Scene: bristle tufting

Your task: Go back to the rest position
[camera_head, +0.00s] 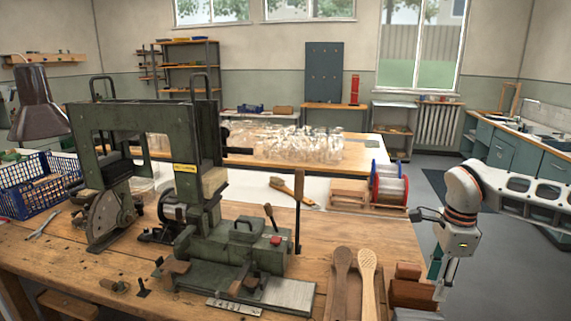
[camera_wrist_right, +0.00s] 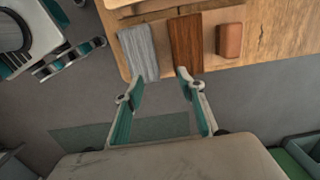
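My right gripper (camera_head: 440,272) is at the right edge of the workbench (camera_head: 385,235), beside some brown blocks (camera_head: 410,292). In the right wrist view the gripper (camera_wrist_right: 160,80) has its two teal-padded fingers apart with nothing between them. The fingertips are near the bench edge, with grey floor below. A grey block (camera_wrist_right: 138,52), a reddish-brown block (camera_wrist_right: 186,42) and a small brown block (camera_wrist_right: 229,40) lie on the bench just past the fingers. My left gripper does not show in either view.
A green machine (camera_head: 240,240) stands mid-bench. Two wooden brush bodies (camera_head: 342,280) (camera_head: 367,275) lie at the front right. Spools (camera_head: 388,185) and a brush (camera_head: 290,191) lie farther back. A blue crate (camera_head: 35,190) is at left. Floor (camera_head: 480,275) right of the bench is clear.

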